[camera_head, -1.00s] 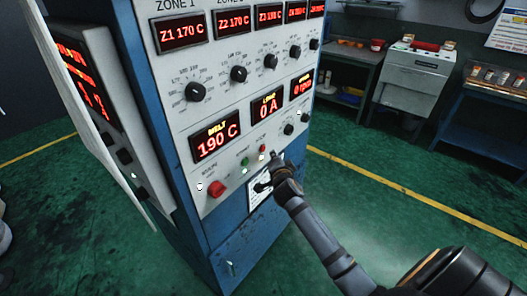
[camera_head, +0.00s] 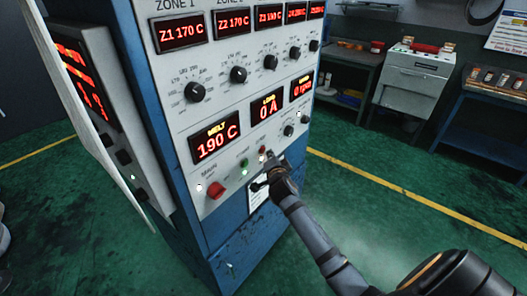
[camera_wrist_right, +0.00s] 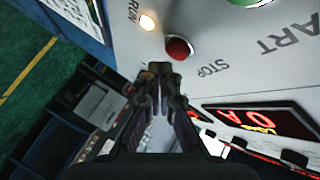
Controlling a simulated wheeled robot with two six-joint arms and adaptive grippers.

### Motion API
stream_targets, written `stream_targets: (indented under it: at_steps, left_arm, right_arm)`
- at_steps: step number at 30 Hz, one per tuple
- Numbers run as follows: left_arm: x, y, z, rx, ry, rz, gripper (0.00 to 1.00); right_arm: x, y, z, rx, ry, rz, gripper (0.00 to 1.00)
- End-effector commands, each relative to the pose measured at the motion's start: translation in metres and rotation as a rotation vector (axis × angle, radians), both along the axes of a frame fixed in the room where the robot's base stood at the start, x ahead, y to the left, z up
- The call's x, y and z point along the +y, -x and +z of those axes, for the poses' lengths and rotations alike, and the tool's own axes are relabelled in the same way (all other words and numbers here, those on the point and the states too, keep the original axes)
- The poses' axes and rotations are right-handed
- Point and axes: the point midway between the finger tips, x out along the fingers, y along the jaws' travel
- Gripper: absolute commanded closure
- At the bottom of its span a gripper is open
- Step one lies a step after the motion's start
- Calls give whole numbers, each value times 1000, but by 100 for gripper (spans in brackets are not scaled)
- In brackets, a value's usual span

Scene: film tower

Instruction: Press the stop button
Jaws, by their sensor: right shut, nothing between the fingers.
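The stop button is a red round button marked STOP (camera_wrist_right: 179,48) in the right wrist view. In the head view it is a small red spot (camera_head: 262,158) low on the cabinet's white control panel. My right gripper (camera_head: 270,159) is shut and empty, its tips just beside the button. In the right wrist view the closed fingertips (camera_wrist_right: 160,68) lie right at the button's lower-left side. I cannot tell whether they touch it. My left gripper is not in view.
A lit lamp marked RUN (camera_wrist_right: 147,22) and a green start button (camera_wrist_right: 250,2) flank the red button. A red main switch (camera_head: 216,190) sits lower left on the panel. Displays and black knobs (camera_head: 238,75) are above. Green floor lies right of the cabinet; benches stand behind.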

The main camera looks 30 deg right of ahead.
Motion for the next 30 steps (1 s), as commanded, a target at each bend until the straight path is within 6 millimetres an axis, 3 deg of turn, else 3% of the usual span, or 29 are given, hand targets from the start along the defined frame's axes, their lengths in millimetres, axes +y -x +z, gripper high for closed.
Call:
stream_targets:
  at_steps: [30]
  left_arm:
    - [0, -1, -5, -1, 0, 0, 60]
  right_arm:
    - [3, -8, 0, 0, -1, 0, 100]
